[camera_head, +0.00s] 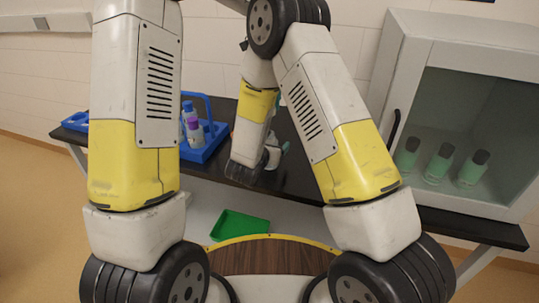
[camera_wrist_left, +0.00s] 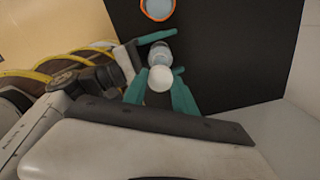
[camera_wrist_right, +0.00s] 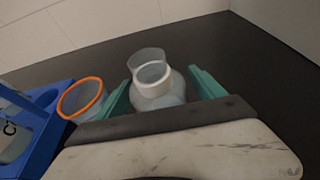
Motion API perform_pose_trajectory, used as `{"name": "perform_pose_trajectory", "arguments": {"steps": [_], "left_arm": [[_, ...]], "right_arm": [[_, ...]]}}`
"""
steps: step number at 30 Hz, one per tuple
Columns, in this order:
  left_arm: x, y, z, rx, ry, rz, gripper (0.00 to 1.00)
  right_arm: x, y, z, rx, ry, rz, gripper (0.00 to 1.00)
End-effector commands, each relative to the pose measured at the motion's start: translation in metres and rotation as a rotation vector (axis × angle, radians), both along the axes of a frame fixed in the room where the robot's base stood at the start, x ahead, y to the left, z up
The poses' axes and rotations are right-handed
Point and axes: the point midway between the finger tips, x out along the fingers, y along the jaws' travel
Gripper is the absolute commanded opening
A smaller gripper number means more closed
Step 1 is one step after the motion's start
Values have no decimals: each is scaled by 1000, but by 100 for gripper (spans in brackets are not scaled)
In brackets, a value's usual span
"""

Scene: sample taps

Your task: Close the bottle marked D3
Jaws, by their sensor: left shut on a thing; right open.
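A clear, round-shouldered bottle (camera_wrist_right: 160,93) with a white ring at its neck and a clear open rim stands on the dark table. No D3 mark is readable. My right gripper (camera_wrist_right: 162,92) is open, its teal fingers on either side of the bottle. In the left wrist view the bottle (camera_wrist_left: 160,54) shows beyond my left gripper (camera_wrist_left: 159,92). That gripper is shut on a small white-faced piece that looks like a cap (camera_wrist_left: 160,78), close to the bottle mouth; whether they touch I cannot tell. In the head view my arms hide most of this.
An orange-rimmed beaker (camera_wrist_right: 82,98) stands left of the bottle. A blue rack (camera_wrist_right: 42,138) holds labelled bottles; it also shows in the head view (camera_head: 216,135). A glass-fronted cabinet (camera_head: 394,70) with green bottles is at right. A green bin (camera_head: 240,228) sits below the table.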

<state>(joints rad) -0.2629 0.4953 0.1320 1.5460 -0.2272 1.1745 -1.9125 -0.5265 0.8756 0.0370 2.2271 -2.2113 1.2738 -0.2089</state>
Motion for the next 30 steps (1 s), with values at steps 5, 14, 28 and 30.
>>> {"name": "perform_pose_trajectory", "arguments": {"steps": [5, 14, 28, 30], "left_arm": [[0, 0, 0, 0, 0, 0, 0], [0, 0, 0, 0, 0, 0, 0], [0, 0, -2, 1, 1, 0, 0], [0, 0, -10, 1, 2, 0, 0]], "right_arm": [[3, -1, -1, -1, 0, 1, 79], [3, -1, -1, -1, 0, 1, 55], [3, -1, -1, 0, 0, 1, 0], [3, -1, -1, 0, 0, 1, 0]]}}
